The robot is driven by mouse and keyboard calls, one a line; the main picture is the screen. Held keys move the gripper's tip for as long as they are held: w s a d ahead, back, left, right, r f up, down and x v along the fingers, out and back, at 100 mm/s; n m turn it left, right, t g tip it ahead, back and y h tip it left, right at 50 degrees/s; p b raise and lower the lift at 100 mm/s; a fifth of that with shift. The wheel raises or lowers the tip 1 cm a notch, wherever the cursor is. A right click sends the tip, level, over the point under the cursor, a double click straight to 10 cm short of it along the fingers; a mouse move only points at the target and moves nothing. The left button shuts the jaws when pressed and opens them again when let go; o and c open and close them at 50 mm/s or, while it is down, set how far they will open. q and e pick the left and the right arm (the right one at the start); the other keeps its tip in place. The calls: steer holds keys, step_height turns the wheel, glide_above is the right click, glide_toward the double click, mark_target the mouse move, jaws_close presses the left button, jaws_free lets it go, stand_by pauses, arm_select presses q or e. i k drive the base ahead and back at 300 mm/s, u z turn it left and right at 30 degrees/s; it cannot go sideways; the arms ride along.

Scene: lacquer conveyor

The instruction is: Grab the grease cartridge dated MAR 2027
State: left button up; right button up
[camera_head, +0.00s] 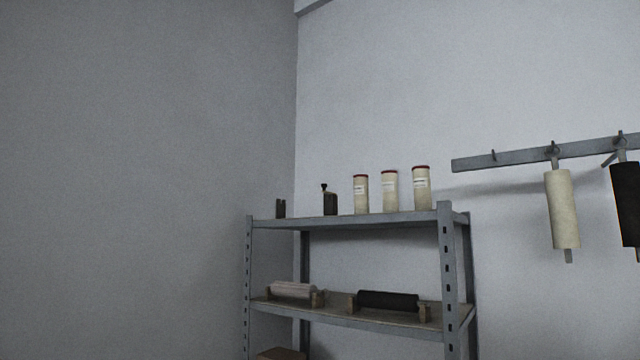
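Three cream cylinders with red tops and white labels stand upright in a row on the top board of a grey metal shelf (370,219). They look like grease cartridges: the left one (361,203), the middle one (389,202) and the right one (422,201). The print on their labels is too small to read, so I cannot tell which is dated MAR 2027. Neither of my grippers shows in the head view.
A dark bottle (330,203) stands left of the cylinders. The lower board holds a pale roller (293,290) and a black roller (388,300) on wooden blocks. On the right, a wall rail (520,157) carries a cream roller (562,210) and a black roller (628,205).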

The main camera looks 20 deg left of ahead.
mark_target(421, 174)
steer(key=u, duration=0.25)
steer(key=k, duration=0.65)
steer(key=u, duration=1.15)
steer(key=i, duration=1.65)
steer(key=z, duration=1.05)
steer(key=i, duration=0.75)
steer(key=z, duration=0.8)
